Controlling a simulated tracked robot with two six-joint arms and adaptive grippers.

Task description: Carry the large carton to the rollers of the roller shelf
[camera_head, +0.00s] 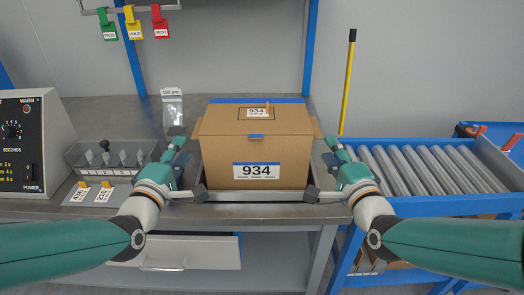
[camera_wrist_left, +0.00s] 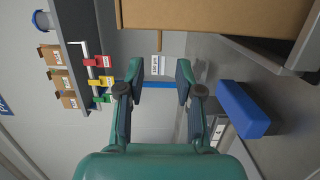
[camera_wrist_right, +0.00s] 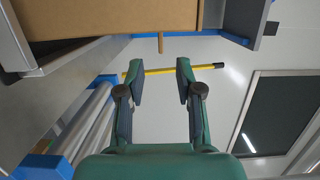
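The large carton (camera_head: 293,150), brown with a 934 label, sits upright on a metal surface (camera_head: 255,196) at the bench's middle. It also fills the top edge of the left wrist view (camera_wrist_left: 215,15) and right wrist view (camera_wrist_right: 110,15). My left gripper (camera_head: 188,163) is open and empty beside the carton's left side. My right gripper (camera_head: 323,168) is open and empty beside its right side. I cannot tell whether either touches the carton. The roller shelf (camera_head: 445,205) stands right of the bench, with empty grey rollers (camera_head: 425,170) in a blue frame. The carton's back is hidden.
Coloured tags (camera_head: 133,23) hang above. A yellow pole (camera_head: 347,85) stands behind the bench's right end. An open drawer (camera_head: 190,250) is below the bench.

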